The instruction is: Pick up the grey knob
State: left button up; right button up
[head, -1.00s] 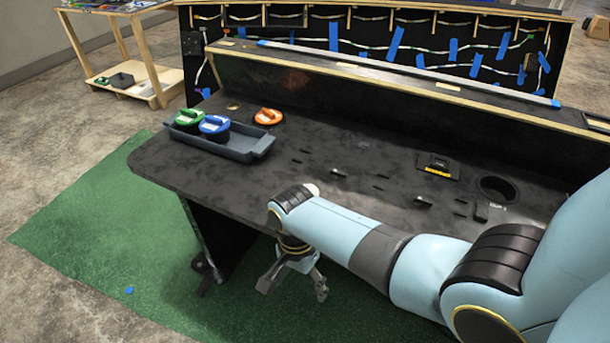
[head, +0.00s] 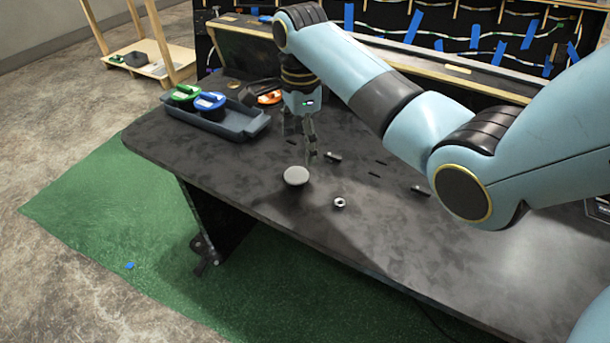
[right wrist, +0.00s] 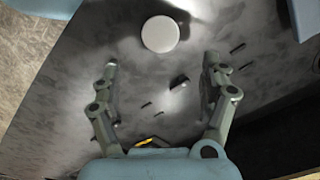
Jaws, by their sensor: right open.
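The grey knob (head: 296,176) is a round, pale grey disc on the black console top (head: 420,250), near its front edge in the head view. It also shows in the right wrist view (right wrist: 160,34), at the top centre, just past and between the fingertips. My right gripper (head: 301,153) points down above the console, a little behind the knob in the head view. In the right wrist view its two fingers (right wrist: 158,66) are spread wide with nothing between them. The knob is apart from the fingers. My left gripper is not in view.
A dark grey tray (head: 245,131) holds a green-topped piece (head: 185,93) and a blue-topped piece (head: 209,101). A small metal nut (head: 340,203) lies right of the knob. Small slots or pegs mark the top.

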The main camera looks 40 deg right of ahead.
send_over(299, 174)
notch_tip(299, 174, down, 4)
jog(key=shift+f, duration=0.1)
jog(key=shift+d+f, duration=0.1)
jog(key=shift+f, duration=0.15)
notch_tip(299, 174, down, 5)
jog(key=shift+r+b, duration=0.2)
jog(key=shift+b, duration=0.45)
jog(key=shift+f, duration=0.3)
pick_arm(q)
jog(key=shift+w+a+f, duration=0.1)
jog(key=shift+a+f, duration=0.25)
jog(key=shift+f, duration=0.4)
pick_arm(e)
jog(key=shift+c, duration=0.3)
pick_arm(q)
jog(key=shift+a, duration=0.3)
pick_arm(e)
jog(key=c, duration=1.2)
jog(key=shift+r, duration=0.1)
